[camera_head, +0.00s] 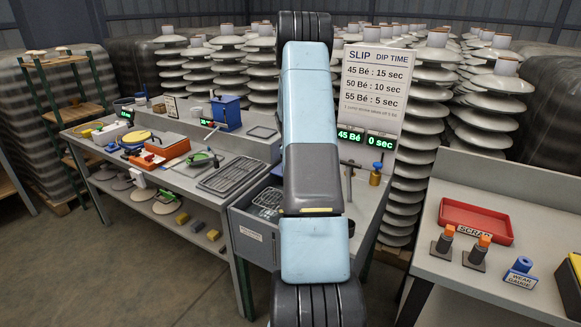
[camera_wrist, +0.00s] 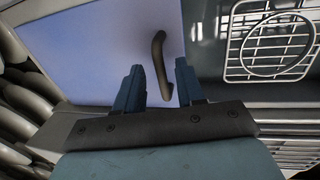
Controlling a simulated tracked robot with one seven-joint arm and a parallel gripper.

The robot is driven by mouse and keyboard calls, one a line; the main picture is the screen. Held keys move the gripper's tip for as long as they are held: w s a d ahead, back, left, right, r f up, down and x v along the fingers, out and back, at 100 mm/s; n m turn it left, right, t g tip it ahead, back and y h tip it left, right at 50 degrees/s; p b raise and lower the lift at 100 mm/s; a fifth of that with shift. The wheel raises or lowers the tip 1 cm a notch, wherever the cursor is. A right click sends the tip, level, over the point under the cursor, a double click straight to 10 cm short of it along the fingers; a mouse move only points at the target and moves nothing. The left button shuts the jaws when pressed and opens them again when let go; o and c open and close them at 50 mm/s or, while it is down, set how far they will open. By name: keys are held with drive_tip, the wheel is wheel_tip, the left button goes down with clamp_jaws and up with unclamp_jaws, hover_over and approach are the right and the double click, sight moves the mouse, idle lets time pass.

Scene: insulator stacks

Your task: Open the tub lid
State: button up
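The tub lid (camera_wrist: 105,45) is a flat, pale blue-grey panel in the wrist view, with a dark curved bar handle (camera_wrist: 161,62) near its right edge. My gripper (camera_wrist: 158,72) is open, its two blue fingers apart on either side of the lower part of the handle. I cannot tell whether either finger touches it. The lid appears to lie flat beside an open tub section (camera_wrist: 212,82) holding a wire basket. In the head view my arm hides the lid and gripper; the grey tub front (camera_head: 254,238) shows left of the arm.
The wire basket (camera_wrist: 275,42) with a round ring lies right of the lid. The left bench holds a drain rack (camera_head: 232,175) and tools. A SLIP dip-time sign (camera_head: 376,85) stands behind. A right bench holds a red scrap tray (camera_head: 476,216). Insulator stacks (camera_head: 410,150) crowd the back.

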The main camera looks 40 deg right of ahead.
drive_tip(key=shift+w+r, duration=0.1)
drive_tip(key=shift+r, duration=0.35)
wheel_tip(320, 180, up, 13)
drive_tip(key=a, duration=0.2)
drive_tip(key=shift+s+a+f, duration=0.2)
drive_tip(key=shift+s+a, duration=0.1)
drive_tip(key=shift+s, duration=0.15)
